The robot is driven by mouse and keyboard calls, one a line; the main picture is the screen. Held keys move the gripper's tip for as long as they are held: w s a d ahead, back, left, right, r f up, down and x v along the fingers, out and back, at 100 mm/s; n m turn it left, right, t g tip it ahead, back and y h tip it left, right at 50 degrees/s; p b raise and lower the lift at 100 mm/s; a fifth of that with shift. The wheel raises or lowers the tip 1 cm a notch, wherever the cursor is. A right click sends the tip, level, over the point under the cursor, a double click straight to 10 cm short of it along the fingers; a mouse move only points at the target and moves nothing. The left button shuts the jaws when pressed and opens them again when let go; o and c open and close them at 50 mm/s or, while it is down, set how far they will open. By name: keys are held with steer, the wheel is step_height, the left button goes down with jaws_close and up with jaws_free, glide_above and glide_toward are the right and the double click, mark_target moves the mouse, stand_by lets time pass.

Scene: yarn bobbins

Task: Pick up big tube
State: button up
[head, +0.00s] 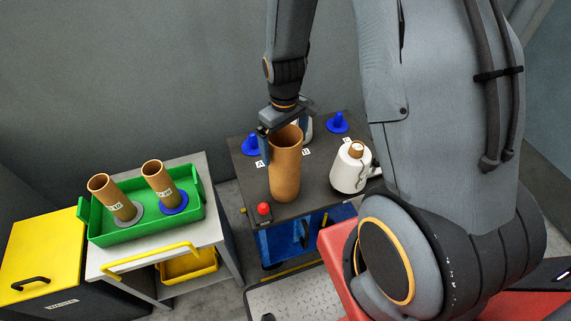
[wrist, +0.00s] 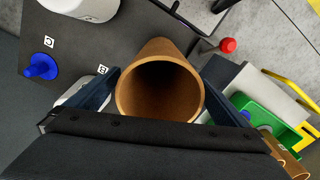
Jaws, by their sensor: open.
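The big tube (head: 285,170) is a tall brown cardboard cylinder, upright on the dark table in the head view. In the wrist view I look down at the open mouth of the big tube (wrist: 160,90). My gripper (head: 284,138) is at the tube's upper end, its jaws open. In the wrist view my gripper (wrist: 165,85) has one dark finger on each side of the tube. I cannot tell whether either finger touches it. Part of the tube's far top edge is hidden by my gripper in the head view.
A white yarn bobbin (head: 350,171) stands right of the tube, and another white object is partly hidden behind it. Blue pegs (head: 338,123) and a red button (head: 264,209) are on the table (head: 317,187). A green tray (head: 125,233) at left holds two smaller tubes (head: 159,182).

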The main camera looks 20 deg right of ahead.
steer(key=shift+f, duration=0.4)
steer(key=c, duration=1.5)
steer(key=shift+r, duration=0.15)
steer(key=shift+r+b, duration=1.1)
steer(key=shift+r, duration=3.8)
steer(key=shift+c, duration=0.2)
